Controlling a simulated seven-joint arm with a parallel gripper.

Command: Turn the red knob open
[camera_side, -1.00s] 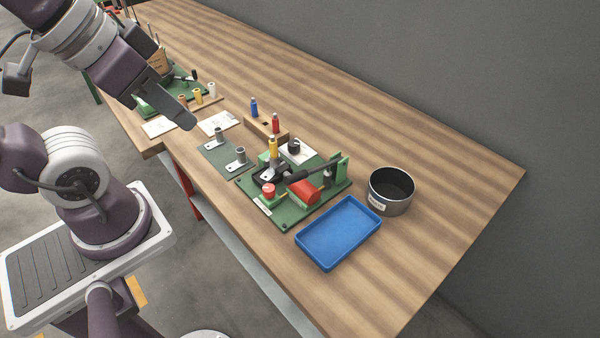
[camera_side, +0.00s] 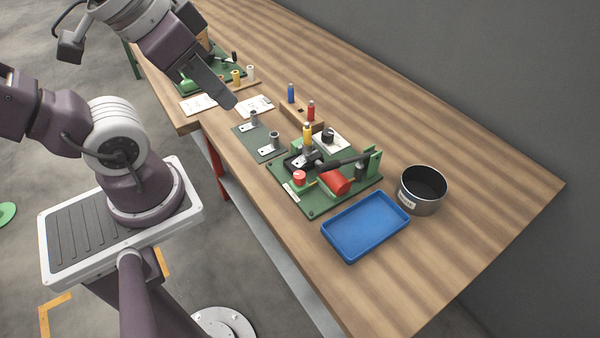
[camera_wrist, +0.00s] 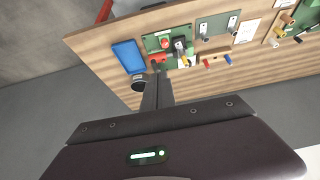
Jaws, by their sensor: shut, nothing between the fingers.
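My gripper (camera_side: 232,102) is shut and empty. In the side view it is raised, up and to the left of the knob, well apart from it. In the wrist view the closed fingers (camera_wrist: 157,84) point toward the bench and touch nothing. Whether the knob is turned is too small to tell.
Upright coloured handles (camera_side: 311,110) stand behind. The bench's right end is bare.

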